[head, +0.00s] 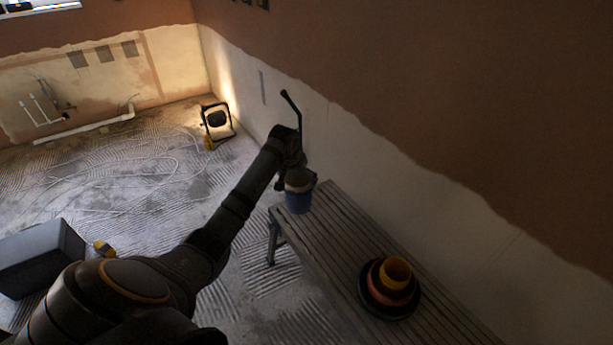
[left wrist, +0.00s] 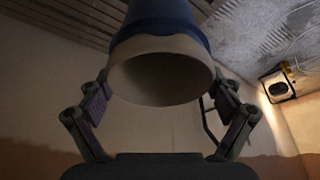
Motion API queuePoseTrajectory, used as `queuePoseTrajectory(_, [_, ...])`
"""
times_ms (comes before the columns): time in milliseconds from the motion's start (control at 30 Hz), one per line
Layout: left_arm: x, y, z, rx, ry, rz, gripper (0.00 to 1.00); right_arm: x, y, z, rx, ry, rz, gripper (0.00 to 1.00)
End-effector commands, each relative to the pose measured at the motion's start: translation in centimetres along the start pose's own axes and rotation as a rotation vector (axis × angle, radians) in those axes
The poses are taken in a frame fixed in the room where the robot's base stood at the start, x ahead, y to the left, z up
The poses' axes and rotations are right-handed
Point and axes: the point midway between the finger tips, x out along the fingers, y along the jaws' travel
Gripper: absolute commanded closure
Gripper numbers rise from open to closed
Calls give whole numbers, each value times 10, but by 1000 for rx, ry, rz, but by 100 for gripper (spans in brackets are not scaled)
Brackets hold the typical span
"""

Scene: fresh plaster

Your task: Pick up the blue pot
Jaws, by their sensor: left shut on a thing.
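The blue pot (head: 299,201) is at the far end of the slatted bench (head: 356,238) in the head view. Its upper part is pale. My left gripper (head: 291,178) is at the pot's top, its fingers partly hidden by my own arm. In the left wrist view the pot (left wrist: 160,18) is between the two fingers (left wrist: 160,103), with its pale open mouth towards the camera. The fingers are shut on its sides near the rim. I cannot tell whether the pot's base touches the bench. My right gripper is not in view.
Nested bowls or pots, dark, pink and yellow (head: 396,272), stand on the near part of the bench. The plastered wall (head: 360,150) runs close along the bench's far side. A work lamp (head: 216,119) and a grey box (head: 38,258) stand on the floor.

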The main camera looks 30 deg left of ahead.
Motion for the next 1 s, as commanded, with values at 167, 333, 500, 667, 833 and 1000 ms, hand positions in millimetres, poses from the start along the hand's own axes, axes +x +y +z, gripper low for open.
queuePoseTrajectory(167, [-30, -9, 25, 2, 4, -6, 60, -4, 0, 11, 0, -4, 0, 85])
queuePoseTrajectory(333, [-45, -11, 41, 1, 4, -3, 60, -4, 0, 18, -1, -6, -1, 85])
queuePoseTrajectory(500, [-50, -11, 46, 0, 4, 1, 60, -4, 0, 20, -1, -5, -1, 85])
queuePoseTrajectory(667, [-50, -11, 46, -1, 4, 1, 60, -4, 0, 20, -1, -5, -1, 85])
queuePoseTrajectory(833, [-50, -11, 46, -1, 4, 1, 60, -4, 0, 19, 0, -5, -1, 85])
queuePoseTrajectory(1000, [-50, -11, 46, -1, 5, 1, 60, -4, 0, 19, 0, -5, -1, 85])
